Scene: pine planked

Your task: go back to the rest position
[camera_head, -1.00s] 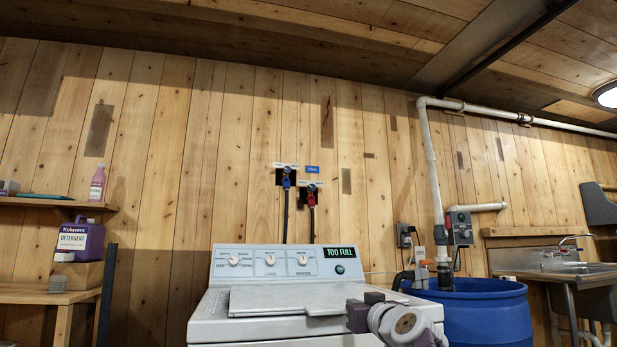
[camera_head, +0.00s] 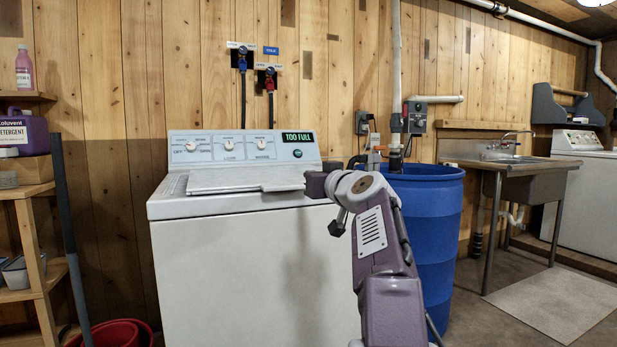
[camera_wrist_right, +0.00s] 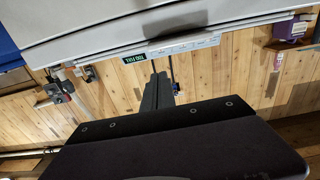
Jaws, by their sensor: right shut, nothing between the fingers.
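My right arm comes up from the bottom in the head view, with its dark right gripper (camera_head: 316,184) near the right front corner of the washer's lid. I cannot tell whether it touches the lid. In the right wrist view the gripper (camera_wrist_right: 158,90) has its fingers together and empty, pointing toward the washer, which shows upside down (camera_wrist_right: 95,25). The white washer (camera_head: 245,265) has its grey lid (camera_head: 235,179) lying down. Its panel display (camera_head: 298,137) reads "TOO FULL". My left gripper is not in view.
A blue barrel (camera_head: 432,225) stands right of the washer, partly behind my arm. Beyond it are a metal sink (camera_head: 520,165) and a second white machine (camera_head: 588,205). Wooden shelves (camera_head: 22,190) with a purple detergent jug (camera_head: 24,135) and a red bucket (camera_head: 110,333) are at left.

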